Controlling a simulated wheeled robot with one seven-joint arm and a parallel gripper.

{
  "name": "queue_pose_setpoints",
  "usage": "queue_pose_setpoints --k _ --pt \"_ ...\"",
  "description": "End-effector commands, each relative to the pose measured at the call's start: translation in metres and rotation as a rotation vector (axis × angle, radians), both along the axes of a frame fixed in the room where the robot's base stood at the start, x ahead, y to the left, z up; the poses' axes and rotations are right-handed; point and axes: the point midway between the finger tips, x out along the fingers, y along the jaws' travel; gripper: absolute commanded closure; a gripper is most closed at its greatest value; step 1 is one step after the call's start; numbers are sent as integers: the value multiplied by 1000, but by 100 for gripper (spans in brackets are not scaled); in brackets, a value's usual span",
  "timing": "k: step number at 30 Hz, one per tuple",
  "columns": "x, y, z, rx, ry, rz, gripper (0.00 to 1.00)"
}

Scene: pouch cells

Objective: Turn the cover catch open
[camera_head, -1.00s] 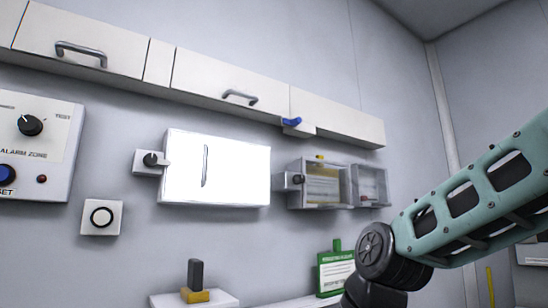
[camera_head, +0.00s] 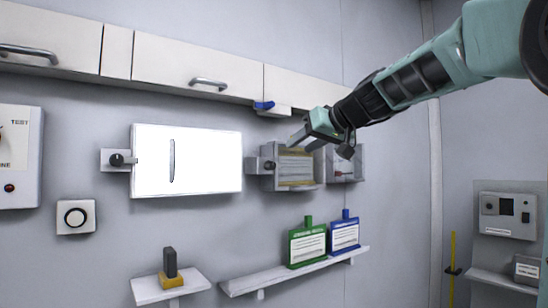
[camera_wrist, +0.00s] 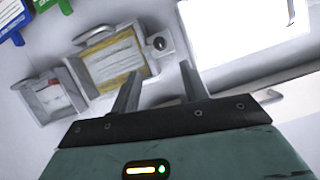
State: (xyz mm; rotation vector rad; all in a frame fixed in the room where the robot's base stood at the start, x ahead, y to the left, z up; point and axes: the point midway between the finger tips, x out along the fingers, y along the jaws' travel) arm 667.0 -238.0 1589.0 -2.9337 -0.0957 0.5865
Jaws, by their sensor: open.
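A box with a clear cover (camera_head: 295,170) is on the wall; yellow-edged contents show inside. A dark round knob on a grey plate (camera_head: 268,165) sits at its left side. The wrist view shows the box (camera_wrist: 112,62) rotated, with the knob (camera_wrist: 158,43) beside it. A bright white panel (camera_head: 190,162) to the left has a similar dark catch (camera_head: 117,159) at its left edge. My gripper (camera_head: 300,137) is in front of the box's upper part. In the wrist view my gripper (camera_wrist: 158,76) is open and empty, fingertips apart from the knob.
A smaller clear box (camera_head: 345,165) is right of the first. A cabinet row (camera_head: 195,62) with a blue-handled fitting (camera_head: 264,105) runs above. A shelf (camera_head: 290,275) below holds green (camera_head: 307,245) and blue (camera_head: 344,235) tags.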

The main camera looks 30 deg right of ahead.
Motion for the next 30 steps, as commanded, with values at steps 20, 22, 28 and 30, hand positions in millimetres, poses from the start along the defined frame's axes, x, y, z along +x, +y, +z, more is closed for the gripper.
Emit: queue_pose_setpoints --k 20,22,28,30 --pt "105 11 -42 0 2 1 55" --pt "108 11 -44 0 1 0 55" --pt "109 11 -45 0 0 0 55" --pt "109 11 -45 0 0 0 55"
